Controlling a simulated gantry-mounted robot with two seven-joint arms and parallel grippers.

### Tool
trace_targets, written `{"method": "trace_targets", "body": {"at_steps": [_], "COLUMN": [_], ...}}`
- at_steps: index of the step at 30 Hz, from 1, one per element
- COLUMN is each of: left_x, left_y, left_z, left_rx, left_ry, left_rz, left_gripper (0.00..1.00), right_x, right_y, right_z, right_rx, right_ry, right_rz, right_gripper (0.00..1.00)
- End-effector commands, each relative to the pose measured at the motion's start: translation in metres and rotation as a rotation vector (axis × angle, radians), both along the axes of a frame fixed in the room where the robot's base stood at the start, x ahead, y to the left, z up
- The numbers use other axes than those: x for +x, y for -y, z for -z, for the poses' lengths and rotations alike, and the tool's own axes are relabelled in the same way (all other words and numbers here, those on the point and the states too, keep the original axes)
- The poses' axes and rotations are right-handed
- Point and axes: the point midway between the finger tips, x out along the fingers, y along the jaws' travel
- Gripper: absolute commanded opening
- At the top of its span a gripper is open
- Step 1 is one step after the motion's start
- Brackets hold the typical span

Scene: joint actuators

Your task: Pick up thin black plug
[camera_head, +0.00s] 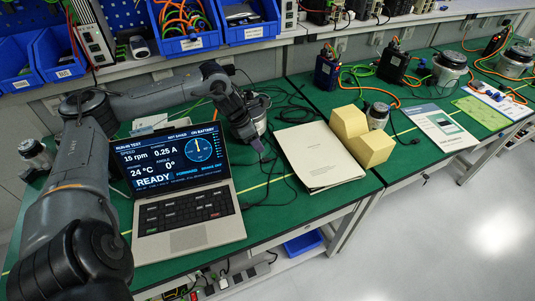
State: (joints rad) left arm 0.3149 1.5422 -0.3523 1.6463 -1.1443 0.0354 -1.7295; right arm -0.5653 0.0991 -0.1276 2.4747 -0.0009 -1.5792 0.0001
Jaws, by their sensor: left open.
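My left arm reaches in from the left and over the laptop, and my left gripper (257,144) points down just right of the laptop's screen, above the green mat (255,208). Its jaws are open, small and dark in the picture. Black cables (288,108) lie loosely on the mat behind and to the right of it. I cannot make out the thin black plug clearly among the dark cables and the gripper. A silver round actuator (259,118) stands just behind the gripper and is partly hidden by it. My right gripper is not in view.
An open laptop (190,222) with a lit "READY" screen stands at the front left. A paper booklet (318,155) lies to the right of the gripper, beside yellow blocks (371,150). Blue bins (186,44) and a shelf edge line the back.

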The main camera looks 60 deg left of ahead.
Motion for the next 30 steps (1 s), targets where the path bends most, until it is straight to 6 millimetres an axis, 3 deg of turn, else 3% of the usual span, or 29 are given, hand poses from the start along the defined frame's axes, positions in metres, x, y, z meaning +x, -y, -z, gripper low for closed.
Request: {"method": "trace_targets", "body": {"at_steps": [11,21,30], "left_x": [0.007,0.019,0.022], "left_y": [0.0,0.006,0.006], "left_z": [0.027,0.065,0.071], "left_rx": [0.001,0.0,0.003], "left_ry": [-0.004,-0.002,-0.003], "left_rz": [0.008,0.006,0.007], "left_gripper": [0.47,0.47,0.47], "right_x": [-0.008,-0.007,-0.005], "right_y": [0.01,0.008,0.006], "right_z": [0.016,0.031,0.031], "right_rx": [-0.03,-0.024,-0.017], "right_ry": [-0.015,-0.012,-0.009], "right_rz": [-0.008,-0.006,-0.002], "right_gripper": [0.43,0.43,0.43]}}
